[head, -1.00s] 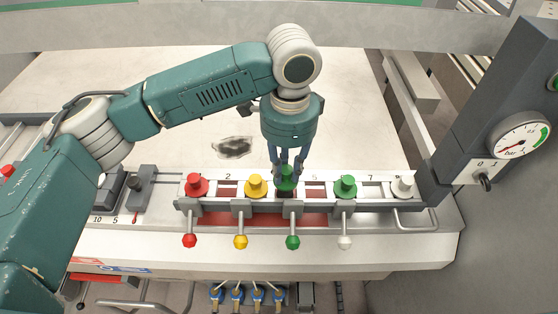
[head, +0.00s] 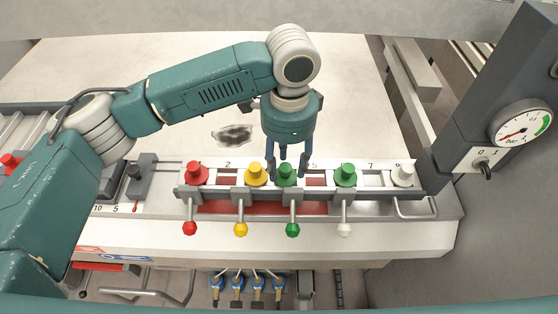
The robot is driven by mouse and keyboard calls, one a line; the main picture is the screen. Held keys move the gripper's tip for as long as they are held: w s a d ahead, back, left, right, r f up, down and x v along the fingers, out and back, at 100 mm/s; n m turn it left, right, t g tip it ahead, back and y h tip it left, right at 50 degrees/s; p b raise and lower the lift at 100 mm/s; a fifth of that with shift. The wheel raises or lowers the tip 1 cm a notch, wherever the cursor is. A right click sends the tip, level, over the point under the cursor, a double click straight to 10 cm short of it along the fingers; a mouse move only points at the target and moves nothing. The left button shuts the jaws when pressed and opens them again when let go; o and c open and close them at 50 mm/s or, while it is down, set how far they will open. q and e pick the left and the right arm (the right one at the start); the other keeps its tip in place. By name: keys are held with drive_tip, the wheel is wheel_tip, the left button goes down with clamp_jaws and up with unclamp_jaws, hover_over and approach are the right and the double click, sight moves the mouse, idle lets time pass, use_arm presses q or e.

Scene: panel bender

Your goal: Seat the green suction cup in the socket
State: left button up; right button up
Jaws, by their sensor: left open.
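My left gripper (head: 287,168) points down over the rail, its fingers spread apart. One green suction cup (head: 286,175) stands upright in the rail (head: 264,190) directly below it, between or just in front of the fingers. Whether the cup is fully down in its socket cannot be told. A second green suction cup (head: 345,175) stands farther right in the rail. My right gripper is not in view.
A red cup (head: 196,174), a yellow cup (head: 255,175) and a white cup (head: 403,176) stand in the same rail. Levers with coloured knobs (head: 292,230) stick out in front. A pressure gauge (head: 521,124) is at right. The table behind is mostly clear.

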use_arm(q)
drive_tip(key=shift+r, duration=0.5)
wheel_tip(320, 180, up, 11)
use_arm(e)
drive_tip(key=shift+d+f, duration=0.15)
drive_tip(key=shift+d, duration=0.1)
use_arm(q)
drive_tip(key=shift+a, duration=0.1)
